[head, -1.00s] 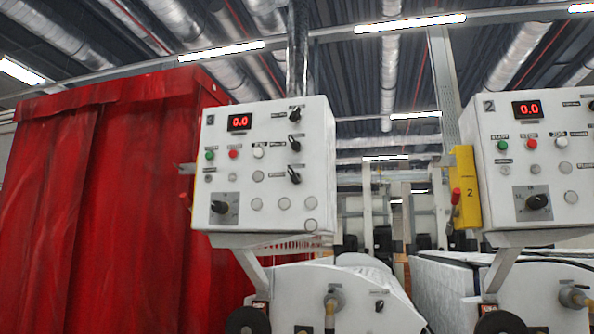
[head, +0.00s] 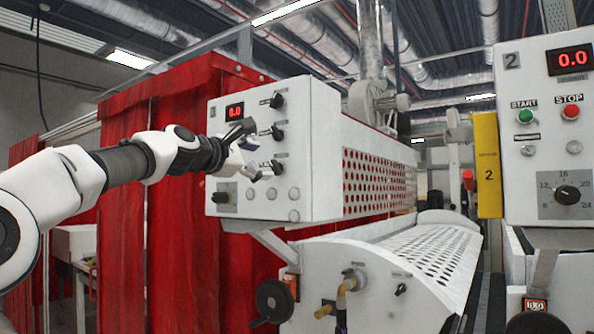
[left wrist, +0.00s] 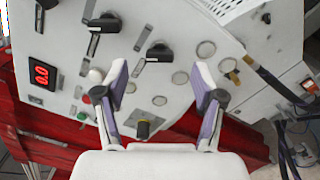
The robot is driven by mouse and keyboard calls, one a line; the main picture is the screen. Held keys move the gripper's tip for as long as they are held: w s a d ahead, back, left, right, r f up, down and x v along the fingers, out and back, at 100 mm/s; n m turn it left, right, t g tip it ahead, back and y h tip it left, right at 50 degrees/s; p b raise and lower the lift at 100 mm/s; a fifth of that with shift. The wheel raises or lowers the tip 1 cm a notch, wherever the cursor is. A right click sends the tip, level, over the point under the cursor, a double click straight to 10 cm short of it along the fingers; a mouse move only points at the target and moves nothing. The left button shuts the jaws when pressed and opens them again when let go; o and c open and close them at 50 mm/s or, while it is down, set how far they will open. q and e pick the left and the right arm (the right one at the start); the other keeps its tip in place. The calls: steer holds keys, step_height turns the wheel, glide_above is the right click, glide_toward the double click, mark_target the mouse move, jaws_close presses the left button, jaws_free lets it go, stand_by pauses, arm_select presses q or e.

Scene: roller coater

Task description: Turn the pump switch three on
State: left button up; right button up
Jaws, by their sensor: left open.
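A white control box (head: 325,150) with a red 0.0 display carries a column of three black rotary switches, upper (head: 277,100), middle (head: 278,132) and lower (head: 277,167). Their labels are too small to read, so I cannot tell which is the pump switch. My left gripper (head: 252,152) is open in front of this panel, near the middle and lower switches. In the left wrist view its fingers (left wrist: 162,72) are spread and empty, with one black switch (left wrist: 160,50) beyond the gap between them and another (left wrist: 104,22) to the upper left. My right gripper is not in view.
A box marked 2 (head: 540,140) stands at the right with a yellow plate (head: 487,165) beside it. A red curtain (head: 165,220) hangs behind. A round dial knob (left wrist: 144,128) sits low between my fingers. A white perforated roller cover (head: 410,250) lies below.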

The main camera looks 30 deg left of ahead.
mark_target(272, 167)
arm_select(q)
steer(key=w+p, duration=0.1)
steer(key=w, duration=0.1)
steer(key=w+p, duration=0.1)
steer(key=w, duration=0.2)
steer(key=w+a+p, duration=0.1)
steer(key=w, duration=0.1)
steer(key=shift+w+f, duration=0.4)
steer(key=shift+w+d, duration=0.2)
steer(key=shift+d, duration=0.15)
steer(key=shift+s+a, duration=0.15)
steer(key=shift+a, duration=0.05)
steer(key=shift+s+a+f, duration=0.1)
steer(key=shift+a, duration=0.1)
steer(key=shift+c, duration=1.3)
steer(key=shift+a, duration=0.1)
steer(key=c, duration=0.6)
steer(key=shift+c, duration=1.4)
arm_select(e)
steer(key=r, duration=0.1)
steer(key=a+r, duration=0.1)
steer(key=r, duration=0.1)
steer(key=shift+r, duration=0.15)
